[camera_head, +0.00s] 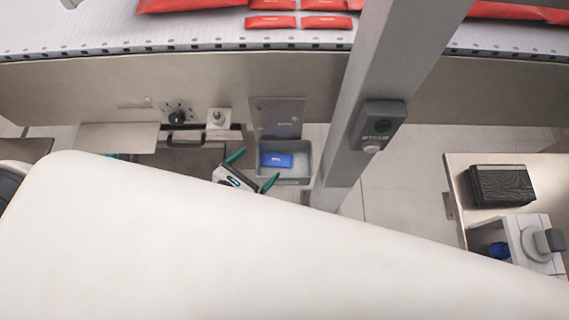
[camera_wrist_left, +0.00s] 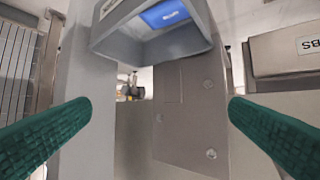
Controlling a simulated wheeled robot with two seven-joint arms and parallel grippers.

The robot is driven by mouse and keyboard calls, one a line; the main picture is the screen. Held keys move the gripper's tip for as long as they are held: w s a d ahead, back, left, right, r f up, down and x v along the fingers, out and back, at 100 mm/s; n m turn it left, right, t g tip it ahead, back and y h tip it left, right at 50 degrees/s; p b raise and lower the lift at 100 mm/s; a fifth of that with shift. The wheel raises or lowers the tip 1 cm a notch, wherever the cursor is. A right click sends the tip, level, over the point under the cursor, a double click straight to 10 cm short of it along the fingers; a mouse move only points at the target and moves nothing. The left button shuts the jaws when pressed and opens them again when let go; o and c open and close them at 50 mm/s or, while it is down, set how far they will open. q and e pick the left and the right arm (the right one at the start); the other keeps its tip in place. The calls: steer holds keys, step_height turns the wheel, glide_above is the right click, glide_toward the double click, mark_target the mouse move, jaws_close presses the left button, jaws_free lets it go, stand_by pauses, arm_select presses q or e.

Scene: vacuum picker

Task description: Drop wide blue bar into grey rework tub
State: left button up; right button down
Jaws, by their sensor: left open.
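The wide blue bar (camera_head: 276,160) lies inside the grey rework tub (camera_head: 284,181), toward its left side. The left wrist view also shows the blue bar (camera_wrist_left: 166,13) through the opening of the grey tub (camera_wrist_left: 120,35). My left gripper (camera_head: 253,169) is open, its green fingertips spread at the tub's left side. In the left wrist view my left gripper (camera_wrist_left: 160,108) has nothing between its fingers, and the tub is beyond them. My right gripper is not in view.
A grey post (camera_head: 372,90) with a button box (camera_head: 377,122) rises right of the tub. An upright plate (camera_head: 277,117) stands behind it. A conveyor with red packs (camera_head: 270,22) runs across the back. A side table (camera_head: 462,170) holds a black block (camera_head: 502,186). My white arm covers the foreground.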

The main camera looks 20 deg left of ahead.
arm_select(q)
steer(key=v, duration=0.4)
stand_by(0.5)
